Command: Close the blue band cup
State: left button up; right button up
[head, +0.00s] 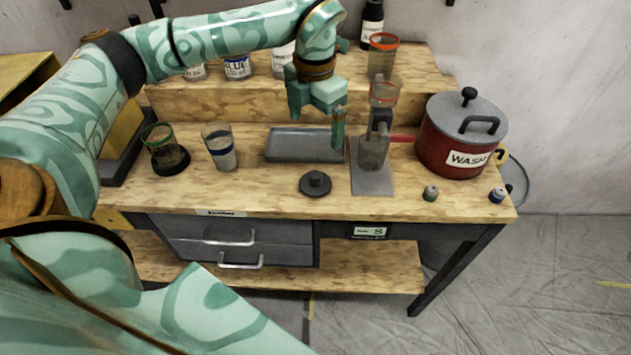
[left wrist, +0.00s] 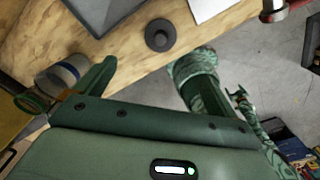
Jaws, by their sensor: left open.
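The blue band cup (head: 222,153) is a clear cup with a blue stripe, standing upright on the bench left of the grey tray; its top shows no lid. It also shows at the left edge of the left wrist view (left wrist: 60,76). A dark round lid-like disc with a knob (head: 315,183) lies on the bench near the front; the left wrist view shows it too (left wrist: 160,35). My left gripper (head: 317,115) is open and empty, above the grey tray, apart from cup and disc. What seems to be my right gripper (left wrist: 240,97) is small at right; its jaws are unclear.
A green-rimmed cup (head: 158,136) stands left of the blue band cup. The grey tray (head: 290,157) is empty. A red WASH pot (head: 440,147) and small jars (head: 430,193) are right.

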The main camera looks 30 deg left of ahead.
pick_arm(q)
jog(key=b, duration=0.2)
send_near(315, 174)
notch_tip(315, 174, down, 5)
jog(key=shift+f, duration=0.1)
notch_tip(315, 174, down, 5)
jog(key=shift+d+f+b, duration=0.1)
jog(key=shift+b, duration=0.5)
jog(key=c, duration=1.1)
